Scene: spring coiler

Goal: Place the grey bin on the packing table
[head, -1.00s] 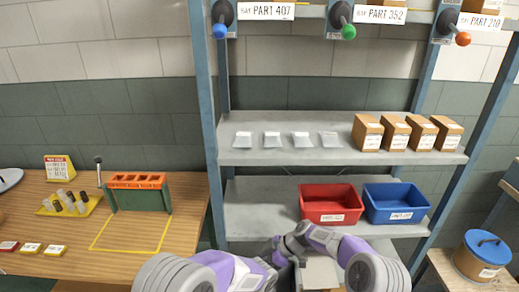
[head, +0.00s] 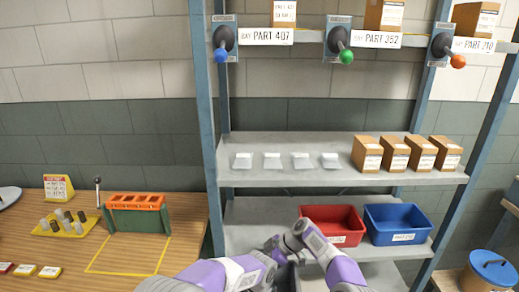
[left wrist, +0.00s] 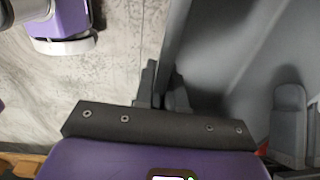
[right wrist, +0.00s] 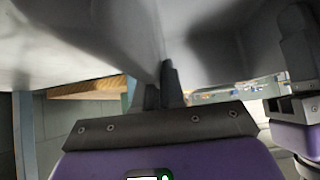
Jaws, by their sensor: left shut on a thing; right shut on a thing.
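The grey bin (left wrist: 235,70) fills the right side of the left wrist view. Its wall also fills the top of the right wrist view (right wrist: 115,45). My left gripper (left wrist: 162,90) is shut on the bin's wall, and my right gripper (right wrist: 160,88) is shut on another part of its wall. In the head view both grippers are low in the middle, in front of the shelf rack, and the bin is mostly hidden by my arms. A wooden table (head: 75,225) stands at the left with an empty yellow outline (head: 128,252) on its top.
On the table are an orange-and-green rack (head: 137,213), a yellow tray (head: 66,228) and a sign (head: 58,187). The shelf rack's post (head: 207,130) stands between table and shelves. Red (head: 334,222) and blue (head: 397,222) bins sit on the lower shelf. A blue-lidded bucket (head: 487,272) is at right.

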